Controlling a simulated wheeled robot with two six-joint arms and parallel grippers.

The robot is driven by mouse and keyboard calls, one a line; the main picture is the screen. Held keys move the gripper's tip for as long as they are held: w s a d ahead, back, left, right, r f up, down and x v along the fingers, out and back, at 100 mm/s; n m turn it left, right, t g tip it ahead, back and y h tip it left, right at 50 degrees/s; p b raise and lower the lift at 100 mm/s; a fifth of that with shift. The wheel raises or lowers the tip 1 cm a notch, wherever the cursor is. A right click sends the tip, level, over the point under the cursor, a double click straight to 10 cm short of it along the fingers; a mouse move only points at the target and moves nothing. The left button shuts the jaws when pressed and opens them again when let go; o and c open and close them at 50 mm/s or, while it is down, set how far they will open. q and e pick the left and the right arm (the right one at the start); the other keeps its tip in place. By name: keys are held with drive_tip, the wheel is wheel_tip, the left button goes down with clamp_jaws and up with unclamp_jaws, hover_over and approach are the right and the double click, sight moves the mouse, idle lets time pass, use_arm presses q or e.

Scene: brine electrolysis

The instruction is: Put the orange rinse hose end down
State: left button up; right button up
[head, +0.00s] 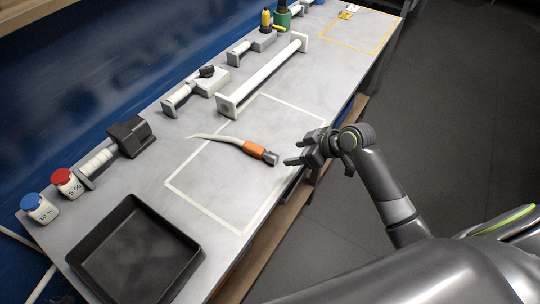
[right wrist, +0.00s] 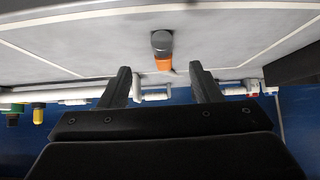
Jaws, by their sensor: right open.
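The orange rinse hose end (head: 254,149) lies on the grey bench inside a white outlined rectangle. In the right wrist view the orange hose end (right wrist: 162,64) shows ahead, between and beyond the two spread fingers (right wrist: 163,84). My left gripper is not in view.
A black tray (head: 195,244) stands at the near left. Red-capped (head: 64,178) and blue-capped (head: 34,203) jars stand at the left edge. A white bar on end plates (head: 268,75) stands behind the outline. The bench around the hose is clear.

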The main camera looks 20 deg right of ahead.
sight(275, 156)
drive_tip(key=x, duration=0.5)
drive_tip(key=shift+w+a+f+p, duration=0.2)
drive_tip(key=shift+w+a+p, duration=0.15)
drive_tip(key=shift+p, duration=0.15)
drive_tip(key=x, duration=0.3)
drive_tip(key=shift+a+p, duration=0.15)
drive_tip(key=shift+p, duration=0.2)
drive_tip(key=shift+w+a+f, duration=0.2)
drive_tip(key=shift+w+f, duration=0.05)
drive_tip(key=shift+f, duration=0.1)
drive_tip(key=shift+c, duration=0.2)
drive_tip(key=c, duration=1.2)
